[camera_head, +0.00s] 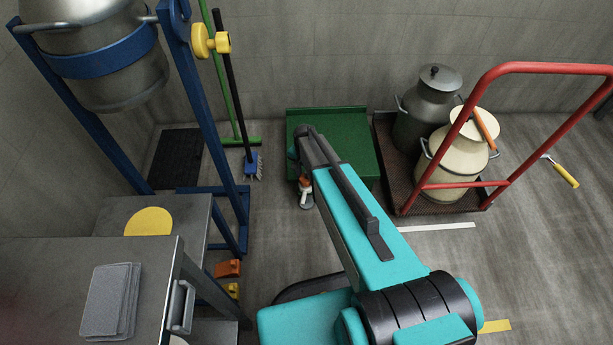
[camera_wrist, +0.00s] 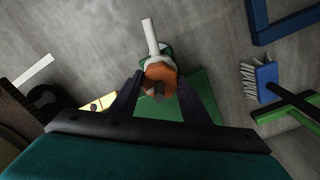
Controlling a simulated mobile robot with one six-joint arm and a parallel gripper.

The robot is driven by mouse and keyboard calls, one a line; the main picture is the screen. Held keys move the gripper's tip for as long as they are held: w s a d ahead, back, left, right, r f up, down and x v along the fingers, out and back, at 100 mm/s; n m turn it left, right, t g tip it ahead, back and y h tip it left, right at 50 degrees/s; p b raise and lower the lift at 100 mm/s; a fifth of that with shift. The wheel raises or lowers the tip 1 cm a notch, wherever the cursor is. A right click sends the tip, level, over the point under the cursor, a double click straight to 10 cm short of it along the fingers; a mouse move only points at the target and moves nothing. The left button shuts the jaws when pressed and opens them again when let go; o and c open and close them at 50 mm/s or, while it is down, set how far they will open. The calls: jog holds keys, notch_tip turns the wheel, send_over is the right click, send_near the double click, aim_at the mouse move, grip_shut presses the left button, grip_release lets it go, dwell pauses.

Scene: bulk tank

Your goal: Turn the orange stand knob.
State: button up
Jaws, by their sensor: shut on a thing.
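In the wrist view, an orange knob-like piece (camera_wrist: 161,70) sits between the two dark fingers of my gripper (camera_wrist: 159,84), which is shut on it. A dark stub shows at its middle, and a white tube (camera_wrist: 150,36) sticks out beyond it. The same orange piece (camera_head: 305,184) is small in the head view, at the left front corner of a green platform (camera_head: 350,150). My arm covers part of that platform and most of my gripper there. I cannot tell how far the knob is turned.
A red trolley (camera_head: 485,180) with two cans is on the right. Brushes lean at the back wall. Orange and yellow blocks (camera_head: 228,268) lie near the stand.

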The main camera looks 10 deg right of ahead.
aim_at(305, 178)
jog(key=shift+f, duration=0.15)
jog(key=o, duration=1)
jog(key=shift+o, duration=0.2)
notch_tip(305, 178, up, 14)
jog(key=p, duration=0.2)
jog(key=shift+a+p, duration=0.2)
jog(key=shift+p, duration=0.15)
jog(key=shift+f, duration=0.1)
